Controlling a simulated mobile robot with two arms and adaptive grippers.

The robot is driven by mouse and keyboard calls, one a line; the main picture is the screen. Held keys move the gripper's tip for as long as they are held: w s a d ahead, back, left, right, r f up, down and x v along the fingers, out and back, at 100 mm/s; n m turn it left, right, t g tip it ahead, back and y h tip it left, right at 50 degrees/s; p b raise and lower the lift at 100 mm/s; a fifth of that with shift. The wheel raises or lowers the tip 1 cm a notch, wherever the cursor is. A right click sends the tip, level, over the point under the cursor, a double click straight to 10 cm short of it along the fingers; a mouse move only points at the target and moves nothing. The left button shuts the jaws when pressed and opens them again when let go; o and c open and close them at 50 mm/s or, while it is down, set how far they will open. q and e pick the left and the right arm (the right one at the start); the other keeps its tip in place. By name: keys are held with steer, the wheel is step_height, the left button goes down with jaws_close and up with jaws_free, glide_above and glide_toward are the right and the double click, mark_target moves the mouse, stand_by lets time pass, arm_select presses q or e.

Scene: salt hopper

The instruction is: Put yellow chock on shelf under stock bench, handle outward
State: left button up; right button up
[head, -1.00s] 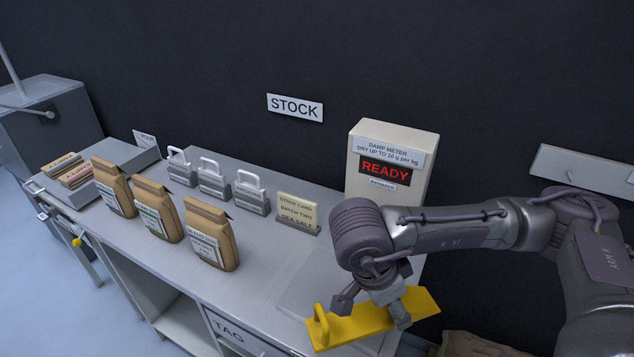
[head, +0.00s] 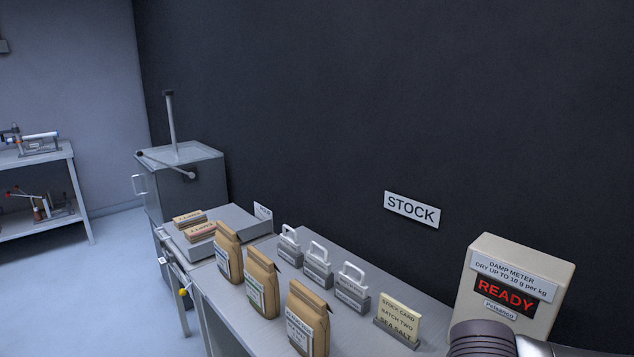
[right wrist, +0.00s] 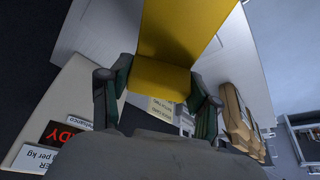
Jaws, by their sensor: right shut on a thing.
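The yellow chock (right wrist: 178,40) fills the upper middle of the right wrist view. My right gripper (right wrist: 160,85) is shut on it, one finger on each side. The chock's handle cannot be made out there. In the head view only a part of my right arm shows at the bottom right edge, and the chock is out of frame. The stock bench (head: 240,318) runs along the dark wall under the STOCK sign (head: 411,209). The shelf under it is hidden in the head view. My left gripper is not in view.
On the bench stand several paper bags (head: 262,283), grey weights with handles (head: 318,265), a stock card (head: 398,318), a tray (head: 245,222) and the damp meter (head: 515,285) reading READY. A grey cabinet (head: 185,190) stands beyond the bench's left end. Open floor (head: 120,270) lies left.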

steer(key=shift+w+a+r+n+y, duration=0.3)
steer(key=shift+w+n, duration=0.1)
steer(key=shift+n, duration=0.4)
steer(key=shift+w+a+r+n+y, duration=0.15)
steer(key=shift+w+a+n+y, duration=0.2)
steer(key=shift+n, duration=0.45)
steer(key=shift+w+d, duration=0.1)
